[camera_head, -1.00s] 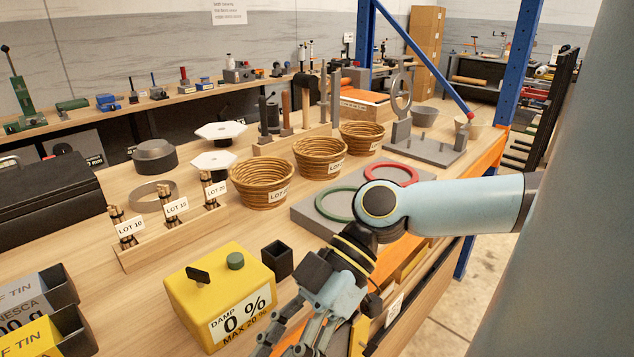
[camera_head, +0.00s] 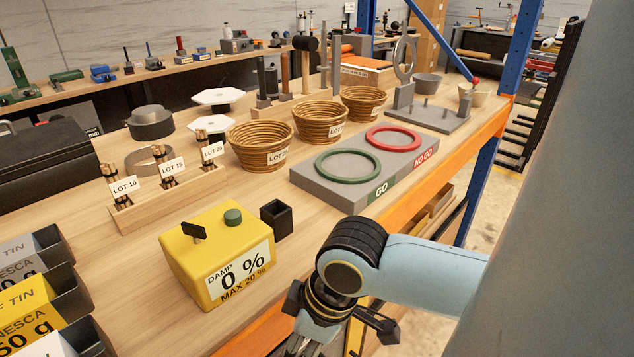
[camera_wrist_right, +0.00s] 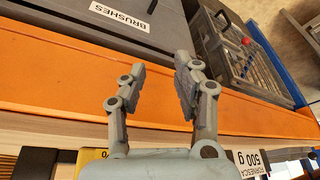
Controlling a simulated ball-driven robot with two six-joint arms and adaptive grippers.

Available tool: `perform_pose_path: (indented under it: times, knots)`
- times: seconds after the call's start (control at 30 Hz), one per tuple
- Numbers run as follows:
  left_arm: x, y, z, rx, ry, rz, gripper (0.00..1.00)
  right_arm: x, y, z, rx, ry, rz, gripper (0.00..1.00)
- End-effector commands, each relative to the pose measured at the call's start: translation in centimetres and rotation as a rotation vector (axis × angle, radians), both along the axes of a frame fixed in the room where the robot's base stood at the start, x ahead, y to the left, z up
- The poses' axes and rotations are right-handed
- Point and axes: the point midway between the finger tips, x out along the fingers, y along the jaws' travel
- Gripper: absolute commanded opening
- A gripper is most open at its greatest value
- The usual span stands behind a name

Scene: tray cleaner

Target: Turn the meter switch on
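The yellow damp meter (camera_head: 218,255) stands on the wooden bench in the lower middle of the head view. Its front label reads "DAMP 0 % MAX 20 %". On its top are a black switch lever (camera_head: 193,231) and a dark green round knob (camera_head: 233,216). My right gripper (camera_wrist_right: 157,70) is open and empty in the right wrist view, its two fingers apart in front of the orange bench edge. In the head view my right wrist is to the right of the meter, off the bench front, and the fingers are mostly cut off at the bottom. My left gripper is not in view.
A small black square cup (camera_head: 276,218) stands right beside the meter. A grey GO/NO GO board (camera_head: 330,190) with green and red rings lies behind my right arm. Tins (camera_head: 62,265) stand at left, a LOT rack (camera_head: 170,205) behind. A grey BRUSHES box (camera_wrist_right: 130,22) shows in the wrist view.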

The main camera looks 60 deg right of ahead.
Motion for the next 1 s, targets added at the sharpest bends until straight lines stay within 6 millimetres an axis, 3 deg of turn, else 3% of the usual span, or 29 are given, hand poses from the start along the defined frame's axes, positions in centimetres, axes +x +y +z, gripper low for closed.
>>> perform_pose_path:
  times: [0.2,0.6,0.8,1.0]
  knots:
    - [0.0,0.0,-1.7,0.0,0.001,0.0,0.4,-0.3,-1.3,-5.0,-0.054,0.028,-0.114,0.31]
    - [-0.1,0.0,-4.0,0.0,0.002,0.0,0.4,-1.4,-2.6,-12.9,-0.108,0.061,-0.214,0.31]
    - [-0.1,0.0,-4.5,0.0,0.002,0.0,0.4,-1.8,-2.8,-14.8,-0.117,0.067,-0.229,0.31]
    - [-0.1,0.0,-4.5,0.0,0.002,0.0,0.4,-1.9,-2.9,-15.2,-0.119,0.069,-0.232,0.31]
